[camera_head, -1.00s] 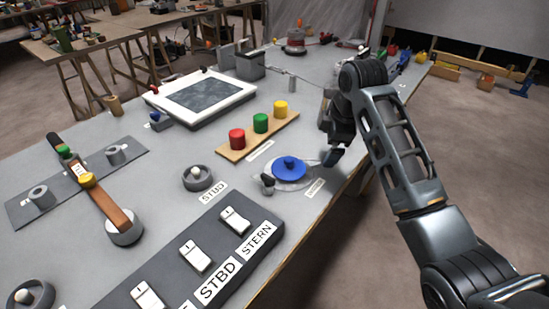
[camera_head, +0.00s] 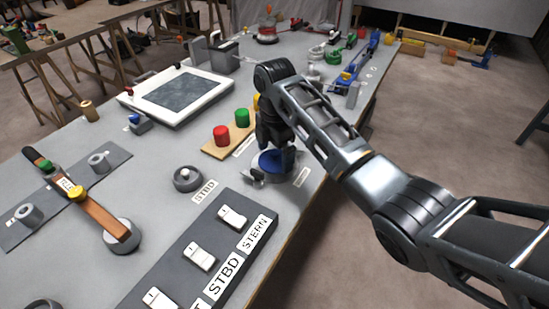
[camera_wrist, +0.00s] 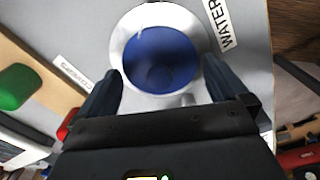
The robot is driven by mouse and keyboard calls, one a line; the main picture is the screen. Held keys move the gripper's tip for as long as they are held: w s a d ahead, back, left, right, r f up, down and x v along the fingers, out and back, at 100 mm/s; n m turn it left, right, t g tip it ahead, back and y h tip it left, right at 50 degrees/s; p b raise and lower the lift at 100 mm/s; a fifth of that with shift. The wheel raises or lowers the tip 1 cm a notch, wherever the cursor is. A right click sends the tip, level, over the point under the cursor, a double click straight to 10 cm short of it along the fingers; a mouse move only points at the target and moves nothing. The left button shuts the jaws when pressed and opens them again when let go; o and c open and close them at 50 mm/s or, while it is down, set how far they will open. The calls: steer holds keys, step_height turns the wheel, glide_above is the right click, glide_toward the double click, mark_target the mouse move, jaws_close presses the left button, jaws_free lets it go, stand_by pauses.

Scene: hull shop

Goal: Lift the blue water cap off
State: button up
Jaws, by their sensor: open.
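The blue water cap (camera_head: 272,161) is a round disc with a knob in its middle, seated on a pale round base on the grey bench. In the wrist view the cap (camera_wrist: 160,58) sits inside a white ring (camera_wrist: 123,35), beside a label reading WATER (camera_wrist: 220,24). My gripper (camera_head: 276,158) is directly above the cap, pointing down, and hides part of it. In the wrist view the two dark fingers of my gripper (camera_wrist: 164,88) are apart, one on each side of the cap's near edge, with nothing held between them. I cannot tell whether they touch it.
A wooden board with a red cap (camera_head: 221,136) and a green cap (camera_head: 242,117) stands left of my gripper. A dark switch panel (camera_head: 215,247) lies nearer. The bench's right edge is close by.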

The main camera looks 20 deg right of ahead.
steer(key=shift+f, duration=0.2)
steer(key=shift+c, duration=0.5)
steer(key=c, duration=0.4)
steer(key=shift+c, duration=0.9)
steer(key=shift+r, duration=0.15)
